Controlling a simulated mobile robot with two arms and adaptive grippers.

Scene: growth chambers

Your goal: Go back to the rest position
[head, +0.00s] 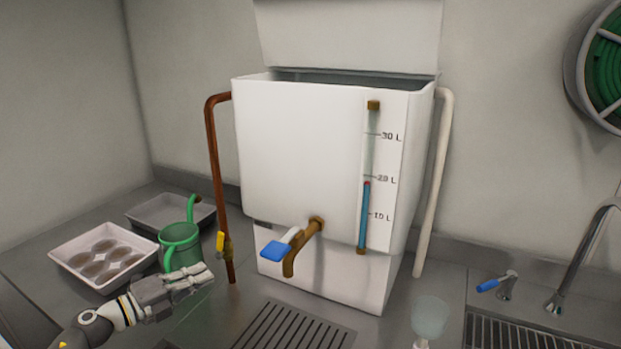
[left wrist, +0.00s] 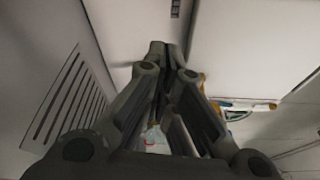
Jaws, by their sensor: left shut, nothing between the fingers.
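My left gripper (head: 188,280) comes in from the lower left in the head view. It is shut and empty, over the counter in front of the green watering can (head: 181,247). Its closed fingers also fill the middle of the left wrist view (left wrist: 166,55). The white water tank (head: 300,140) stands to the right of it, with its lid raised. The blue-handled tap (head: 277,249) juts from its front, apart from my gripper. The level gauge (head: 366,215) shows blue up to just below the 20 L mark. My right gripper does not show.
A drain grate (head: 290,330) is set in the counter below the tap. A copper pipe (head: 212,150) with a yellow valve, a clear cup (head: 429,317) and a sink faucet (head: 572,265) are obstacles.

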